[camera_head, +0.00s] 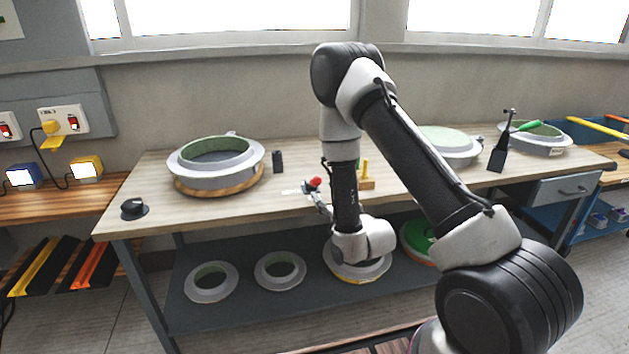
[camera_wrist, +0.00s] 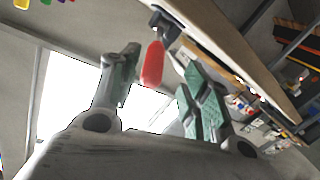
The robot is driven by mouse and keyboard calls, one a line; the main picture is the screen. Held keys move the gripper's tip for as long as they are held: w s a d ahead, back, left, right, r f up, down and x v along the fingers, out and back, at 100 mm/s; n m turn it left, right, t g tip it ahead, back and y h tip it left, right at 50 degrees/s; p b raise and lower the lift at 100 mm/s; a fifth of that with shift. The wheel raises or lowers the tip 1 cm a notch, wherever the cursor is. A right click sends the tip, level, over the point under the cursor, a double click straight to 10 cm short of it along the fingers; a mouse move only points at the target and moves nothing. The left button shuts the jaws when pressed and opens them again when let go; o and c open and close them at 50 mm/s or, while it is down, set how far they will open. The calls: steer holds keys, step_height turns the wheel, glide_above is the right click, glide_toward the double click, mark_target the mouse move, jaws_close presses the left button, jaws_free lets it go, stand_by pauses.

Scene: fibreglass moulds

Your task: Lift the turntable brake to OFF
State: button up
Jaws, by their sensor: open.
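In the wrist view my gripper (camera_wrist: 160,72) is open, with green-padded fingers either side of the red grip's line. I see no finger touching it; the depth between them is unclear. A ring mould (camera_head: 215,170) sits on a round wooden disc (camera_head: 220,190), possibly the turntable.
The wooden bench top (camera_head: 200,208) is close above my gripper. A black knob (camera_head: 133,207) and small black block (camera_head: 277,161) stand on it. Ring moulds (camera_head: 280,270) lie on the lower shelf. A wooden piece with yellow pegs (camera_head: 366,176) stands behind my wrist.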

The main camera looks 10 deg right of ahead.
mark_target(315, 181)
steer(key=shift+t, duration=0.3)
steer(key=x, duration=0.2)
steer(key=r+x, duration=0.1)
steer(key=x, duration=0.5)
steer(key=shift+r, duration=0.2)
jaws_close()
